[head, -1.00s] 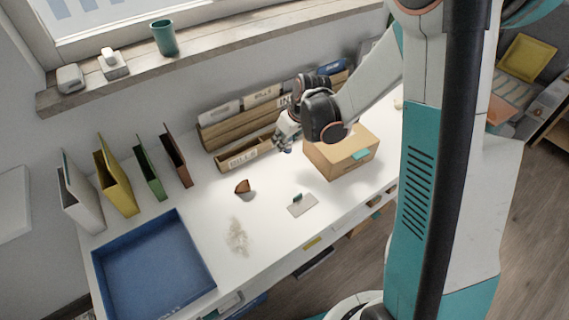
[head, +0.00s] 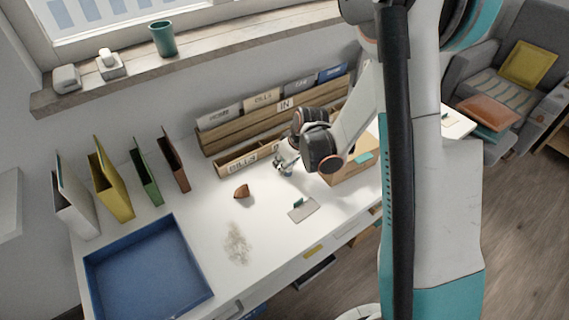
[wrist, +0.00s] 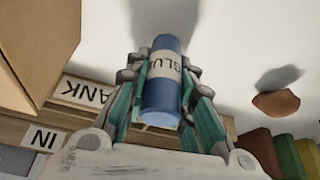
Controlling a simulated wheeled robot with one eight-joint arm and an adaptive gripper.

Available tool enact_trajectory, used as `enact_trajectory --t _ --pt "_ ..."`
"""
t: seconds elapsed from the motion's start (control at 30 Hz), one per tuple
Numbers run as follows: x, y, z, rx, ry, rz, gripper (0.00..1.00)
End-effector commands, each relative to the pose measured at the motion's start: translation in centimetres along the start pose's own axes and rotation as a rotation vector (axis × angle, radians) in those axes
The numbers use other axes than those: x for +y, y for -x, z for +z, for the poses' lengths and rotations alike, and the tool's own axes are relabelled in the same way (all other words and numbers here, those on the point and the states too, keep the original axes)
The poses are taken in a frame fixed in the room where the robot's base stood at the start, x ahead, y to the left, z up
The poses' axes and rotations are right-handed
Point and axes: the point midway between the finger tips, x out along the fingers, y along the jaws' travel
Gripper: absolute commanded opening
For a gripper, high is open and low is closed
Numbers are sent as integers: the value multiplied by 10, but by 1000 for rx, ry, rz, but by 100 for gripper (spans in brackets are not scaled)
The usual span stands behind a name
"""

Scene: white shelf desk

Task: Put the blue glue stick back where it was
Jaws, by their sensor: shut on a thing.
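The blue glue stick (wrist: 162,98), with a white label reading GLUE, is between the fingers of my gripper (wrist: 165,85) in the wrist view. The gripper is shut on it, with a teal-lined finger on each side. A shadow lies on the white surface beyond the stick. In the head view my gripper (head: 284,165) is above the white desk (head: 205,215), in front of the wooden letter organiser (head: 240,135) and left of the cardboard box (head: 345,172). The glue stick is too small to make out clearly in the head view.
A brown piece (head: 241,191) lies left of the gripper. A grey card with a green item (head: 302,209) and a crumbly patch (head: 237,243) lie nearer the front. A blue tray (head: 150,275) and upright folders (head: 110,185) stand at left. The box is close on the right.

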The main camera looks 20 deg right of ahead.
Motion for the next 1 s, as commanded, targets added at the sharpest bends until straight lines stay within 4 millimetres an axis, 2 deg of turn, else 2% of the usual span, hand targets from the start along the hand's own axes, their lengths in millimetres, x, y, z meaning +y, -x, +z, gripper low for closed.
enact_trajectory --t 0.1,0.13,0.2,0.53,0.67,0.77,1.0 --pt "0 -4 2 0 0 0 3" --pt "0 -3 1 0 0 0 27" --pt "0 -3 1 0 0 0 43" --pt "0 -2 1 0 0 0 43" --pt "0 5 -1 0 0 0 43" --pt "0 21 -1 0 -1 0 43" --pt "0 72 -1 0 -1 0 43"
